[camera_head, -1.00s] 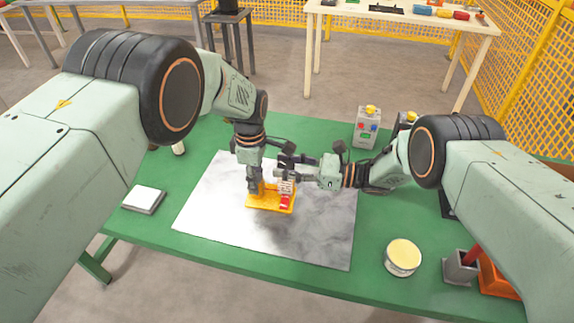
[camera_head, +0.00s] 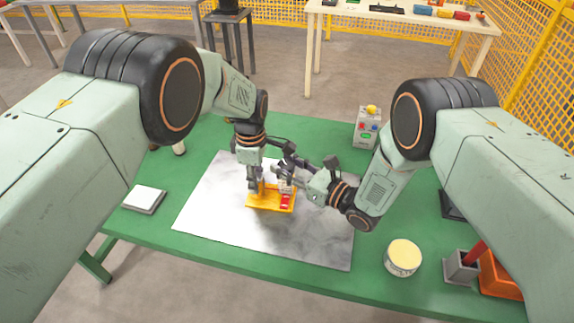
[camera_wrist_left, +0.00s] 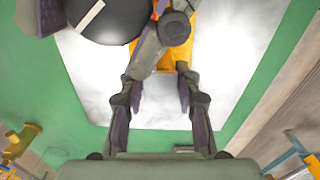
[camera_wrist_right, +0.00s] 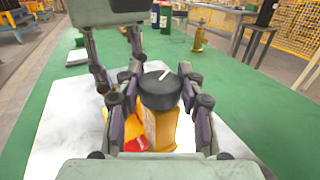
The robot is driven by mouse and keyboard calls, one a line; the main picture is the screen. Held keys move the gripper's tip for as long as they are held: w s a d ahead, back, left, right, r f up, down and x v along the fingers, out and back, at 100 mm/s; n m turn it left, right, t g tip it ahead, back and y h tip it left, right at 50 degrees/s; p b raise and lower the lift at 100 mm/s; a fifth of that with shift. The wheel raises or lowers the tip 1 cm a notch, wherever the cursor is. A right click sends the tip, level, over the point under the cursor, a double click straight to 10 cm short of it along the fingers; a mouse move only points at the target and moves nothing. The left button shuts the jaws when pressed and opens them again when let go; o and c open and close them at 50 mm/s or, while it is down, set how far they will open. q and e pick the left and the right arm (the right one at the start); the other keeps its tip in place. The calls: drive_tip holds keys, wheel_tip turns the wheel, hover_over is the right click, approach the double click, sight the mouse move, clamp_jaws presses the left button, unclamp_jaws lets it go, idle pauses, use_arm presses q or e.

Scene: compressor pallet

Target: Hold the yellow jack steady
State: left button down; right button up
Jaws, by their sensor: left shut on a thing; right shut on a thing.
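The yellow jack (camera_head: 262,203) stands upright on the pale metal sheet, with a red patch on its base. My left gripper (camera_head: 258,186) is low at the jack's left end, shut on it; the left wrist view shows the yellow body (camera_wrist_left: 172,58) beyond the fingers. My right gripper (camera_head: 290,173) comes in from the right, at the jack's top. In the right wrist view, its fingers flank a black round knob (camera_wrist_right: 160,92) with a white mark, above the yellow body (camera_wrist_right: 160,130). The knob also shows in the left wrist view (camera_wrist_left: 105,22). Exact finger contact is partly hidden.
The metal sheet (camera_head: 215,215) lies on the green table (camera_head: 215,262). A white pad (camera_head: 144,198) is at left, a button box (camera_head: 367,128) behind, and a round tin (camera_head: 403,257) at front right beside a grey holder (camera_head: 460,267). The sheet's front is clear.

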idle(0.4)
drive_tip(key=o, duration=1.2)
drive_tip(key=shift+n+g+y, duration=1.3)
drive_tip(key=shift+n+g, duration=0.2)
drive_tip(key=shift+g, duration=0.4)
drive_tip(key=shift+n+g+y, duration=0.8)
drive_tip(key=shift+n+g, duration=0.8)
drive_tip(key=shift+g, duration=0.8)
drive_tip(key=s+d, duration=0.2)
drive_tip(key=d, duration=1)
drive_tip(key=w+d+r+m+t+h, duration=0.2)
drive_tip(key=w+m+t+h, duration=0.1)
drive_tip(key=w+m, duration=0.5)
drive_tip(key=w+d+r+m+t+h, duration=0.2)
drive_tip(key=w+m+t+h, duration=0.2)
drive_tip(key=m, duration=0.7)
drive_tip(key=w+d+r+m+t+h, duration=0.2)
drive_tip(key=w+d+m+t+h, duration=0.1)
drive_tip(key=w+m+h, duration=0.4)
drive_tip(key=w+m, duration=0.3)
drive_tip(key=w, duration=0.2)
drive_tip(key=shift+w+r+m, duration=0.15)
drive_tip(key=shift+w+m, duration=0.1)
drive_tip(key=shift+m, duration=0.05)
